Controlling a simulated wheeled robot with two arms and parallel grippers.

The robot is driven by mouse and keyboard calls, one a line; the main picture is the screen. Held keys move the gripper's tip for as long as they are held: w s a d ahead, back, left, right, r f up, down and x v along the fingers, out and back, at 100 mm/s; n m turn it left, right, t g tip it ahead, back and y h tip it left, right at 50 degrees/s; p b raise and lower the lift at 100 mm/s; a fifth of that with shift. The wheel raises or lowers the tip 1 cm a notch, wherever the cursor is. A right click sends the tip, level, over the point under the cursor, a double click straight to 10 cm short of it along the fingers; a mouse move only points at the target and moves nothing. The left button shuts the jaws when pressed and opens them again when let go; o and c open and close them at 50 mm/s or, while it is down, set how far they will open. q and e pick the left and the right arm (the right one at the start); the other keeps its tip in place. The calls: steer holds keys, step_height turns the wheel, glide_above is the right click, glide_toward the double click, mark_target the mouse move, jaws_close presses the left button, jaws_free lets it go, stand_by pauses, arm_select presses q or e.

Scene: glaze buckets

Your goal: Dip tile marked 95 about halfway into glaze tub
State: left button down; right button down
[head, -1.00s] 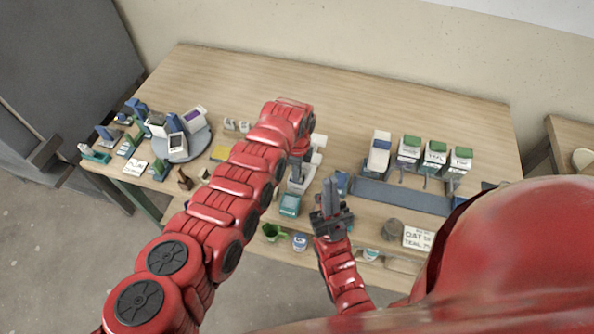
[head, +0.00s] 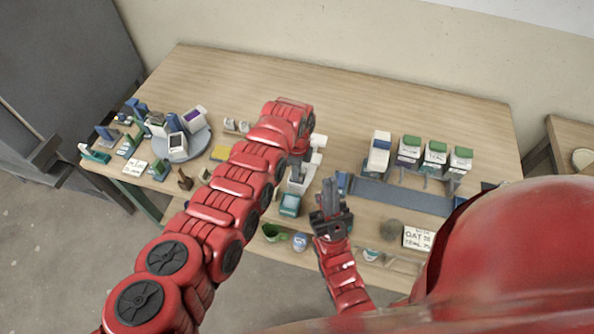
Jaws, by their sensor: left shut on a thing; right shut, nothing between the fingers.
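My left gripper (head: 298,163) points down over the middle of the table, largely hidden by its own red arm. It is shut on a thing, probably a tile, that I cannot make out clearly. A pale grey and white object (head: 299,185) stands just below it in the picture. A teal-coloured tub (head: 290,205) is in front of that. I cannot tell whether the held thing touches any glaze. No mark 95 is readable. My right gripper (head: 331,190) is shut and empty, fingers pointing away from me, to the right of the teal tub.
A lettered card (head: 417,237) stands at front right. A round stand (head: 185,152) with tiles is at left. The table's back is clear.

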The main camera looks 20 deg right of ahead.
stand_by(0.3)
arm_select(q)
steer(key=shift+r+p, duration=1.85)
steer(key=shift+r, duration=0.7)
steer(key=shift+r+p, duration=1)
steer(key=shift+r, duration=0.5)
